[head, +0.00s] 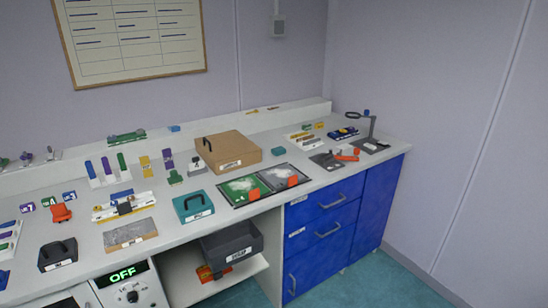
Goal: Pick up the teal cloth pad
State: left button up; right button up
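A teal block-like piece (186,211) with a dark handle on top and a white label on its front lies on the bench in the head view. Neither of my grippers shows in this view.
Right is the green tray (240,190) with orange tabs. Behind stands a brown box (228,152). A dark open bin (232,247) is on the shelf below the bench edge.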

aim_at(277, 152)
jog(key=i+l+u, duration=0.15)
jog(key=u, duration=0.45)
jog(key=i+l+u, duration=0.15)
jog(key=l, duration=0.25)
jog(key=i+l+u, duration=0.15)
jog(key=l, duration=0.25)
jog(key=i+l+u, duration=0.15)
jog(key=l, duration=0.25)
jog(key=i+l+u, duration=0.15)
jog(key=l, duration=0.3)
jog(key=l+u, duration=0.15)
jog(key=l, duration=0.3)
jog(key=i, duration=0.05)
